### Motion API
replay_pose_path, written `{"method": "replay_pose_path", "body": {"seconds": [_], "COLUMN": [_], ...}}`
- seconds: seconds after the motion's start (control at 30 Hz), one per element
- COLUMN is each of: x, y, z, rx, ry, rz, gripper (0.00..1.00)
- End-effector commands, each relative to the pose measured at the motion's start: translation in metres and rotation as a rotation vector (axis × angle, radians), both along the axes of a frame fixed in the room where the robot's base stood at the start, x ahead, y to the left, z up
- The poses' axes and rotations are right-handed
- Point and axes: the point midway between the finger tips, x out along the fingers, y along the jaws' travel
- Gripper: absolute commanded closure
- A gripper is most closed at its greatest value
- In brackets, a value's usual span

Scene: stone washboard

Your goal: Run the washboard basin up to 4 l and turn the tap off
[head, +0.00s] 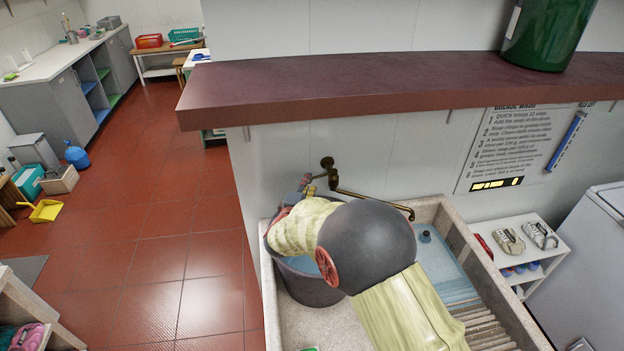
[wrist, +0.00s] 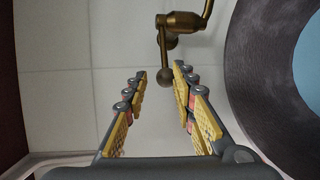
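The stone washboard basin (head: 452,222) stands against the wall, with pale blue water (head: 447,265) in it and ridges (head: 488,330) at its near right end. A brass tap (head: 345,190) on the wall has its spout over the basin; I cannot make out a stream. My arm hides much of the basin, and I cannot read its water level. My gripper (wrist: 160,75) is open in the wrist view. The tap's ball-ended lever (wrist: 167,77) shows between its fingertips, with no grip on it visible. In the head view my gripper is partly hidden behind my arm.
A grey bucket (head: 308,286) with bluish water stands at the basin's left end, under my arm; its rim (wrist: 247,85) is right of my fingers in the wrist view. A dark red shelf (head: 400,88) juts out above.

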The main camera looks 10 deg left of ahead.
Motion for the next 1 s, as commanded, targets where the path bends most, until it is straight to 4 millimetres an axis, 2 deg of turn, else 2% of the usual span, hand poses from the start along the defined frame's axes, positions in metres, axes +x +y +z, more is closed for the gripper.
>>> {"method": "replay_pose_path", "body": {"seconds": [0.1,0.23,0.57,0.67,0.77,0.87,1.0], "x": [-0.019,-0.03,-0.034,-0.033,-0.027,-0.015,0.009], "y": [0.003,0.004,0.004,0.002,-0.014,-0.043,-0.087], "z": [0.002,0.004,0.004,0.006,0.012,0.025,0.057], "rx": [-0.001,-0.001,-0.002,-0.001,-0.001,-0.001,-0.021], "ry": [0.002,0.001,0.003,0.003,0.002,0.001,-0.024], "rz": [0.001,0.001,-0.001,-0.004,-0.026,-0.069,-0.103], "gripper": [0.74,0.74,0.74,0.78,0.84,0.9,0.97]}}
